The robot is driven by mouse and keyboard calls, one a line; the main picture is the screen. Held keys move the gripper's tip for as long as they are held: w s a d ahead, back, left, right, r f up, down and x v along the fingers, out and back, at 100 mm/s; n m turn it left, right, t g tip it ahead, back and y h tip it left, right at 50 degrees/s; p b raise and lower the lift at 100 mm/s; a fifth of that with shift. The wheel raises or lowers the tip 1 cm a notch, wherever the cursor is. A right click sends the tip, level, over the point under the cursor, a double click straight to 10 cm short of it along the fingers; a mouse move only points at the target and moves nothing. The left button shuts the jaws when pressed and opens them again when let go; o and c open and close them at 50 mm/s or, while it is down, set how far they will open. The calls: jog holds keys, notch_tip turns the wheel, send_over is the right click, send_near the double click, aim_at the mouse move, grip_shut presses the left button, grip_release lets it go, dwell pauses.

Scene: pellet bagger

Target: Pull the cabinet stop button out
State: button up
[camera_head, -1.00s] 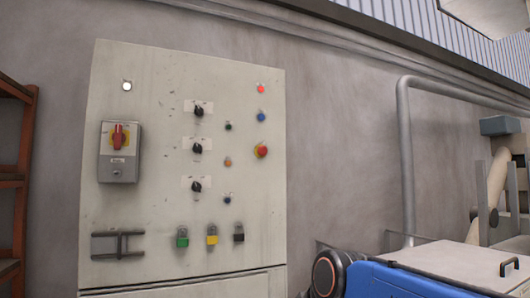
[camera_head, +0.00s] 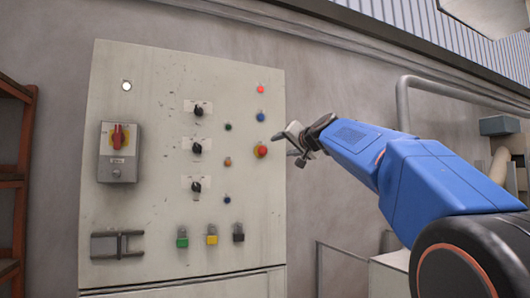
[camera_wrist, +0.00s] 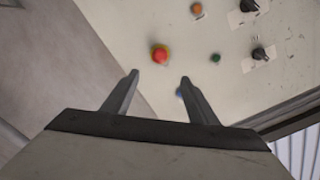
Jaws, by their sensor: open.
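The cabinet stop button (camera_head: 261,152) is a red mushroom head on a yellow collar, at the right side of the pale cabinet front (camera_head: 150,215). In the wrist view the red button (camera_wrist: 160,55) shows ahead of the fingertips, between their lines and nearer the left finger. My gripper (camera_head: 293,142) is open and empty, just right of the button in the head view and apart from it. In the wrist view my gripper (camera_wrist: 158,75) has its two fingers spread, with nothing between them.
A blue button (camera_head: 260,117) and a red one (camera_head: 261,90) sit above the stop button. An orange button (camera_head: 228,162) and black rotary knobs (camera_head: 197,148) lie to its left. A red-yellow switch box (camera_head: 118,152) is at the left. A pipe (camera_head: 403,105) runs along the wall.

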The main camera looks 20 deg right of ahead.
aim_at(263, 151)
jog(key=w, duration=1.7)
jog(key=shift+w, duration=0.1)
grip_shut()
jog(key=shift+s+f, duration=0.1)
jog(key=shift+s, duration=0.5)
grip_release()
jog(key=shift+s, duration=0.15)
jog(key=s, duration=1.7)
jog(key=shift+s+f, duration=0.1)
jog(key=shift+s, duration=0.05)
